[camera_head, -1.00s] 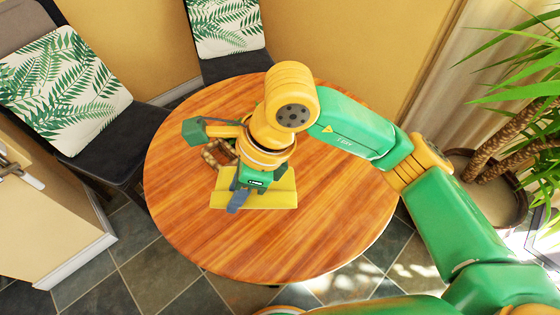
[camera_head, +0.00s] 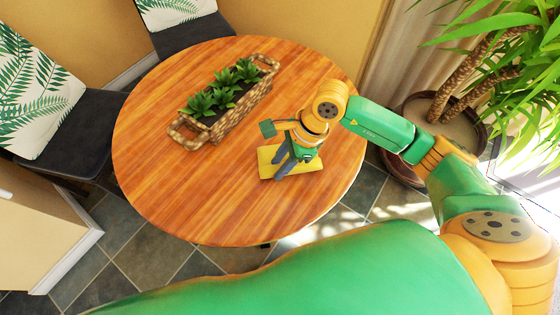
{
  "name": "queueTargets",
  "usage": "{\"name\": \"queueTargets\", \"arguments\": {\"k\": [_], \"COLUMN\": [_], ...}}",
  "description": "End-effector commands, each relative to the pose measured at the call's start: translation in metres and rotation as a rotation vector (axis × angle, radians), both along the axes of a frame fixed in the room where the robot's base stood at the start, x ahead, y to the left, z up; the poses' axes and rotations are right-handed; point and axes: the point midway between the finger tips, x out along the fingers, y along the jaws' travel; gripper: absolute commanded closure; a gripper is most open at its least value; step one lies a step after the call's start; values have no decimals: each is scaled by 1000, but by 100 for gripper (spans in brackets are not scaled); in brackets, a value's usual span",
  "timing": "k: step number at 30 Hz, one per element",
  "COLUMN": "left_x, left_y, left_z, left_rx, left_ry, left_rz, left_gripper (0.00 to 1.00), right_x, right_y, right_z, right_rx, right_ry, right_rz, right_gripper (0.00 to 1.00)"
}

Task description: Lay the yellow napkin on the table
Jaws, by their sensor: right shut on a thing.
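The yellow napkin (camera_head: 267,163) is a flat yellow piece at the right part of the round wooden table (camera_head: 190,205). My right gripper (camera_head: 283,168) is over it, pointing down, and is shut on the napkin. The gripper and wrist hide the napkin's middle. I cannot tell whether the napkin touches the tabletop or is held just above it. My left gripper is not in view.
A woven basket (camera_head: 183,141) with several small green plants stands on the table, left of and behind the napkin. Two dark chairs with leaf-print cushions (camera_head: 35,95) stand at the left and back. A large potted plant (camera_head: 470,112) is at the right. The table's front left is clear.

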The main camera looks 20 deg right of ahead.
Motion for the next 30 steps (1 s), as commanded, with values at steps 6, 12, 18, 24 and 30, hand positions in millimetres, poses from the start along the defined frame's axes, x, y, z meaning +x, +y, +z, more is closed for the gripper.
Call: {"name": "queueTargets", "arguments": {"k": [6, 12, 18, 24, 30], "left_x": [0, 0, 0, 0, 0], "left_y": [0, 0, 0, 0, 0], "left_z": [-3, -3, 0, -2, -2], "left_rx": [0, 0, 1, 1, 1], "left_ry": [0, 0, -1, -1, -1], "left_rz": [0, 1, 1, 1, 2], "left_gripper": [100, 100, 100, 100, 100], "right_x": [0, 0, 1, -1, -4], "right_y": [0, 0, -4, -25, -42], "right_z": [-2, -2, 9, 61, 101], "right_rx": [0, 0, -1, -2, 0], "right_ry": [1, 1, -2, -7, -3], "right_rz": [0, -1, -2, -4, -2], "right_gripper": [39, 36, 36, 36, 36]}}
